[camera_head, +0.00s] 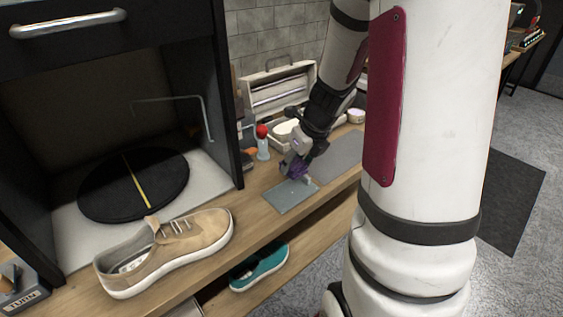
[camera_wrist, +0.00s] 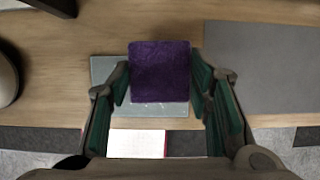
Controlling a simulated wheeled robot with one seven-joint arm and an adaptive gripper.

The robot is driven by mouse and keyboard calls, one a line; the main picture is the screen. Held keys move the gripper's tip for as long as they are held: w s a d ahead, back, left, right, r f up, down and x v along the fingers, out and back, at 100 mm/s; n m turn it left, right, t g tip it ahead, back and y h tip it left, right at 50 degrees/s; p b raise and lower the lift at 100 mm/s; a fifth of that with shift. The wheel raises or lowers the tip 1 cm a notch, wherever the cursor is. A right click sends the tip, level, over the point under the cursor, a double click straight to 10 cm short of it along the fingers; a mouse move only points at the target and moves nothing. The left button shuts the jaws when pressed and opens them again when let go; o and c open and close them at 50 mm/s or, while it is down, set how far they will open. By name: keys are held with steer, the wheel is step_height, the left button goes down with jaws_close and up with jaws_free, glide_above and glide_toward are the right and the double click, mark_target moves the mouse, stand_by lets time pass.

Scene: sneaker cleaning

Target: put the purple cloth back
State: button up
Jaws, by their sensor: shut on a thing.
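The purple cloth (camera_head: 290,166) is in my gripper (camera_head: 297,172), at the far edge of the flat blue-grey mat (camera_head: 289,197) on the wooden bench. In the wrist view the cloth (camera_wrist: 160,66) is a purple square between the two green-padded fingers, which are shut on it. It overlaps the mat (camera_wrist: 104,72), whose left and front parts stay bare. I cannot tell whether the cloth touches the mat. Part of the cloth is hidden by the gripper in the head view.
A tan sneaker (camera_head: 165,252) lies on the bench at the left, before a dark open cabinet with a round black turntable (camera_head: 134,184). A red-topped bottle (camera_head: 262,143) stands behind the mat. A larger grey mat (camera_head: 338,158) lies to its right. A teal shoe (camera_head: 259,267) sits on the lower shelf.

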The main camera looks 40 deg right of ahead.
mark_target(283, 160)
steer(key=w, duration=0.4)
steer(key=w+d, duration=0.1)
steer(key=w, duration=0.1)
steer(key=shift+w+f, duration=0.3)
steer(key=shift+f+b, duration=0.5)
steer(key=shift+f, duration=1.25)
steer(key=shift+f, duration=0.15)
steer(key=o, duration=1.1)
